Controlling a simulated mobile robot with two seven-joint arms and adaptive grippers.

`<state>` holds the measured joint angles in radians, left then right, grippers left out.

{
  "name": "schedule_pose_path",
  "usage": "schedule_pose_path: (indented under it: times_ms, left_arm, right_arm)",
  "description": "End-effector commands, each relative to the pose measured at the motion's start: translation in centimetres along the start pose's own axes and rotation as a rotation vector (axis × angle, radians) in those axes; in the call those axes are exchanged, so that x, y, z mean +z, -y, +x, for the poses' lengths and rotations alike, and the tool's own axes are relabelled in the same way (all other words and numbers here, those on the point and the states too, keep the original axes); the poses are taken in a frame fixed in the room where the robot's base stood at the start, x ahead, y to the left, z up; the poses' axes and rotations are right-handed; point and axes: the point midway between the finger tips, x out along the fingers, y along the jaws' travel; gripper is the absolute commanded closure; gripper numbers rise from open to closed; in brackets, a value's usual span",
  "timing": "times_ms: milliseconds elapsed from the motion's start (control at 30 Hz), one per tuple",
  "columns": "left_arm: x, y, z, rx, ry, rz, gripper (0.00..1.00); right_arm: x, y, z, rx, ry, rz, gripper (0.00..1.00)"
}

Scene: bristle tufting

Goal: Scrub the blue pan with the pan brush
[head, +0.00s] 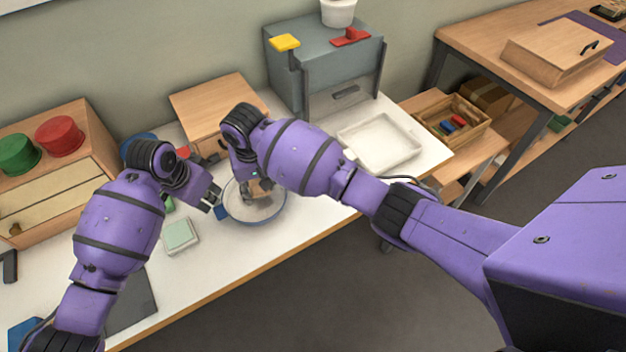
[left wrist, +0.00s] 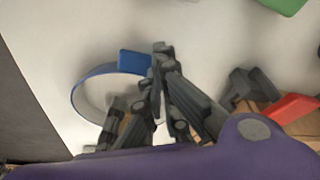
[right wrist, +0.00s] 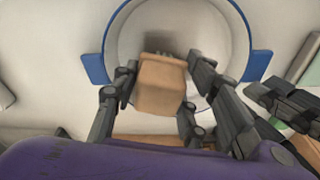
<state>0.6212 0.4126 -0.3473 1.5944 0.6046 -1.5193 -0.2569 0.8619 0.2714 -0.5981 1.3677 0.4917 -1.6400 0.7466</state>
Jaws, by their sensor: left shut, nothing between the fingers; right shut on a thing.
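The blue pan (head: 262,221) stands on the white table, with a pale inside and a blue rim. Its two blue handles show in the right wrist view (right wrist: 95,68). My right gripper (right wrist: 161,72) is shut on the pan brush (right wrist: 160,88), a wooden block, and holds it over the pan's inside. The brush is partly hidden by my right gripper in the head view (head: 259,190). I cannot tell whether its bristles touch the pan. My left gripper (head: 214,201) is shut and empty, just left of the pan, near a blue handle (left wrist: 134,62) in the left wrist view.
A pale green block (head: 181,235) lies left of the pan. A white tray (head: 380,143) is at right. A wooden box (head: 212,105) and a grey cabinet (head: 325,65) stand behind. A wooden case with green and red round pieces (head: 60,137) is at far left.

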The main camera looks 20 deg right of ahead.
Motion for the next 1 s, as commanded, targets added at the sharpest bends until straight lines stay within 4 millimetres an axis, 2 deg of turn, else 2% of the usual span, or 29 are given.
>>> schedule_pose_path:
  times_ms: [1000]
  left_arm:
    - [0.0,0.0,0.0,0.0,0.0,0.0,1.0]
  right_arm:
    - [0.1,0.5,1.4,-0.001,-0.005,-0.002,0.81]
